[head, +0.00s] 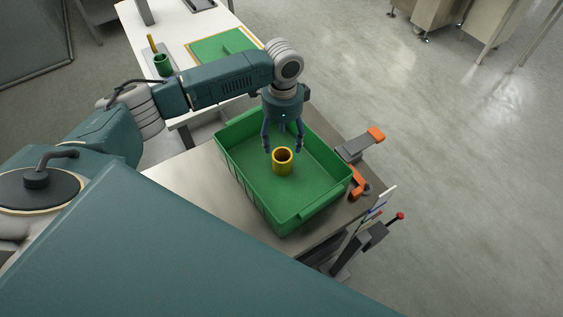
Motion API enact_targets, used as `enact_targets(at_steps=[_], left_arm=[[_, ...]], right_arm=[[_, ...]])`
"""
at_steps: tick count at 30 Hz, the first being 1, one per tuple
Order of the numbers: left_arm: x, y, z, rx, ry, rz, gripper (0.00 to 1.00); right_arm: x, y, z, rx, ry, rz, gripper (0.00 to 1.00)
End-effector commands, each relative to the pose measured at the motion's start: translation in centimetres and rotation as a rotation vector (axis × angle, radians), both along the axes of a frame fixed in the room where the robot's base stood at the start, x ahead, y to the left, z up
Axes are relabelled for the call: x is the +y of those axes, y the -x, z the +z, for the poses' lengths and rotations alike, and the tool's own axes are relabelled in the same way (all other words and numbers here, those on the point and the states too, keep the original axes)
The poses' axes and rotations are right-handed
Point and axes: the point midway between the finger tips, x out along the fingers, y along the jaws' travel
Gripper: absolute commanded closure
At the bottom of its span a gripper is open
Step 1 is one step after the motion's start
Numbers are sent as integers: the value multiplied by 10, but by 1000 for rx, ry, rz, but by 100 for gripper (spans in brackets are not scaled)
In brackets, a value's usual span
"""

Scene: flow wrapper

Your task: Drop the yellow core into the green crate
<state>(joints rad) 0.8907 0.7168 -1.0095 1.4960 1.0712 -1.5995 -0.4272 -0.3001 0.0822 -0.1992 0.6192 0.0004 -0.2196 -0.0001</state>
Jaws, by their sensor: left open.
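The yellow core (283,167) is a short hollow cylinder, seen upright with its open end up, within the outline of the green crate (244,190). It looks to be at or near the crate floor; I cannot tell if it touches. My left gripper (283,149) points down over the crate, fingers apart, with its tips just above and to either side of the core's top rim. The gripper is open. The crate stands on a metal table and holds nothing else that I can see. My right gripper is out of view.
An orange and grey tape dispenser-like tool (360,145) lies at the crate's right. A red-knobbed lever (399,216) sticks out at the table's right edge. A white table (185,25) behind bears a green cup (162,65) and a green mat (215,46). Open floor lies right.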

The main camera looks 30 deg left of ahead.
Motion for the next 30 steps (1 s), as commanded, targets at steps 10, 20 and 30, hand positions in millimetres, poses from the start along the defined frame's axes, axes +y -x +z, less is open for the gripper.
enact_targets(at_steps=[10,20,30], left_arm=[[0,0,73,-3,1,-1,36],[0,1,99,1,0,-1,36],[0,0,99,1,0,-1,36]], right_arm=[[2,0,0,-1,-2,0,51],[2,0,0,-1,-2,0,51],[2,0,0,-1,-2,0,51]])
